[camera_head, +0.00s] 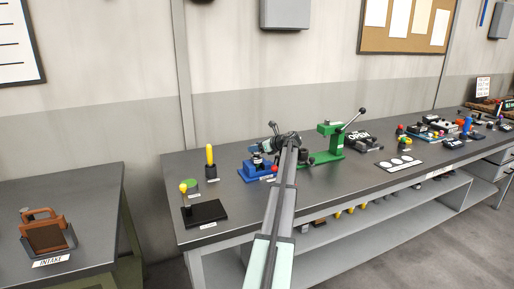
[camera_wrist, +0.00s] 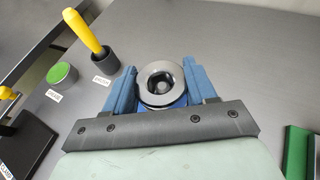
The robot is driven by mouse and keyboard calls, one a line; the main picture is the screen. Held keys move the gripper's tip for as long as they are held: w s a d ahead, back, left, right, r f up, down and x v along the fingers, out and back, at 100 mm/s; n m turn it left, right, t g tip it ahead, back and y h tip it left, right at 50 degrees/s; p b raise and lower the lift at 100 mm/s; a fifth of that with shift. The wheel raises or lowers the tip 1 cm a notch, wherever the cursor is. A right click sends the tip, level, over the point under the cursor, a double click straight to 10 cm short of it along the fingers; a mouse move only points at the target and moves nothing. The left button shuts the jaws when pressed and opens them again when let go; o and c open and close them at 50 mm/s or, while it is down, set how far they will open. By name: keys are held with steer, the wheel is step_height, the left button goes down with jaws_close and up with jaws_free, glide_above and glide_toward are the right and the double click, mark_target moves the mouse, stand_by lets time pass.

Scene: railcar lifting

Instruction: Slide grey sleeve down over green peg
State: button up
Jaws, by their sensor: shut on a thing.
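My gripper (camera_wrist: 161,84) is shut on the grey sleeve (camera_wrist: 148,73), which sits upright between the two blue fingers in the wrist view. I look down into the sleeve's round bore; a dark grey round shape shows inside it. In the head view my gripper (camera_head: 264,147) is over the blue fixture (camera_head: 255,174) on the bench, and the sleeve is too small to make out. No green peg can be made out in either view. I cannot tell whether the sleeve is around a peg or above it.
A yellow-handled tool stands in a dark cup (camera_head: 211,173) left of the fixture. A green-topped disc (camera_wrist: 62,74) and a black stand (camera_head: 205,213) are farther left. A green press (camera_head: 328,146) stands close on the right.

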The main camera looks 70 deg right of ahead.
steer(key=shift+f, duration=0.55)
steer(key=o, duration=1.4)
steer(key=v, duration=1.3)
steer(key=shift+s+r, duration=0.15)
steer(key=shift+s, duration=0.2)
